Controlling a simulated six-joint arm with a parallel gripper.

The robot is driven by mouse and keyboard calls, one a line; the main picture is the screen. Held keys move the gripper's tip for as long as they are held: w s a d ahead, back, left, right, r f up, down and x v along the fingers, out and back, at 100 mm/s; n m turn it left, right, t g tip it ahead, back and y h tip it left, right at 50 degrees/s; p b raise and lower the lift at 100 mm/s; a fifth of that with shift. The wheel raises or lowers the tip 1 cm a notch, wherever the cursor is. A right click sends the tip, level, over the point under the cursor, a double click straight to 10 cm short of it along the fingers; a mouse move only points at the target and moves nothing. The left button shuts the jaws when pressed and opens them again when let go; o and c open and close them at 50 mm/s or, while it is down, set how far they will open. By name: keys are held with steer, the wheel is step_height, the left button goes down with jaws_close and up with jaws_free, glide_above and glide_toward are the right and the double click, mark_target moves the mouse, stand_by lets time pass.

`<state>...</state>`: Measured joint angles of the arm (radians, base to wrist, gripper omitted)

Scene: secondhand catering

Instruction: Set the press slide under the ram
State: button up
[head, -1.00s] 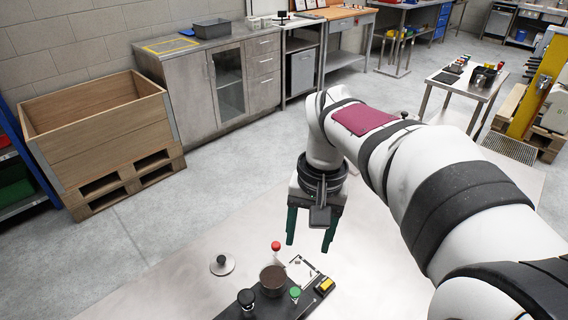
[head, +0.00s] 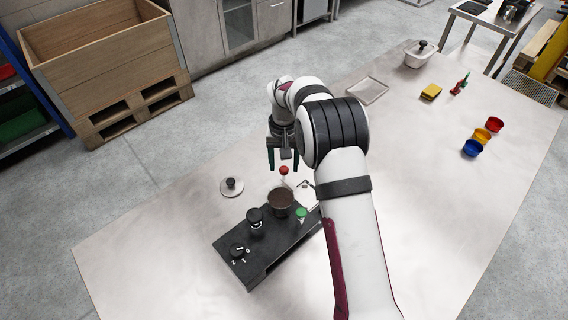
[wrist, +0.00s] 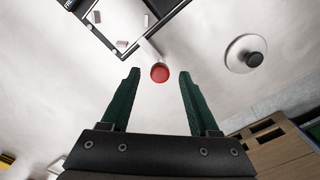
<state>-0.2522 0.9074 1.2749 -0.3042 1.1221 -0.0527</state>
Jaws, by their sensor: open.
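My gripper (head: 283,166) is open and empty, pointing down at a red ball knob (head: 284,170). In the wrist view the red knob (wrist: 159,73) shows between the tips of the two green fingers, with no contact visible. A pale stem (wrist: 147,49) runs from the knob to a dark-edged frame (wrist: 102,38); I take this to be the press slide. The frame's pale plate (head: 306,192) is partly hidden by my arm in the head view. The black press base (head: 262,262) carries a dark round cup (head: 280,197) and a black knobbed post (head: 255,217). I cannot make out the ram.
A lid-like disc (head: 231,187) with a black knob lies left of the red knob. A green button (head: 301,213) and a dial (head: 238,251) are on the base. Coloured cups (head: 473,147), a yellow sponge (head: 431,91) and a tray (head: 367,91) lie at right. The left tabletop is clear.

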steer(key=shift+f, duration=0.45)
jaws_close()
stand_by(1.1)
